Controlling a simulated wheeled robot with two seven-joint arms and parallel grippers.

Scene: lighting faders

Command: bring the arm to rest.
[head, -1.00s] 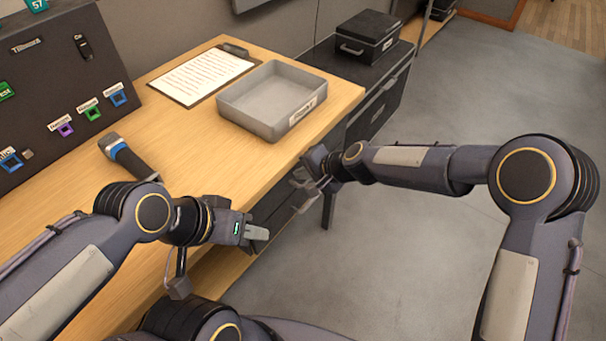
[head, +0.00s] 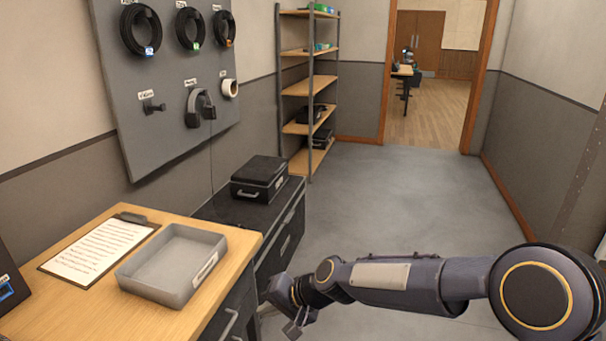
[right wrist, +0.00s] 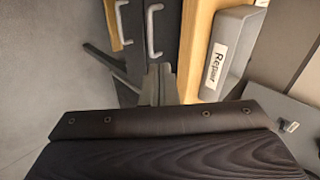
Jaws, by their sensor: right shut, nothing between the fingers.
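My right arm reaches in from the right in the head view, with its dark gripper (head: 283,312) low beside the front edge of the wooden desk (head: 232,283). The right gripper is shut and empty. In the right wrist view its fingers (right wrist: 158,84) show together, pointing toward the desk's drawer handles, with nothing held. They look apart from the desk, though the exact gap is hard to tell. My left arm and gripper are outside both current views.
A grey tray (head: 150,288) labelled "Repair" sits near the desk's edge, beside a clipboard (head: 70,262). A black case (head: 258,178) rests on a dark cabinet (head: 285,240). A shelf (head: 300,88) stands behind. The grey floor (head: 410,195) toward the doorway is clear.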

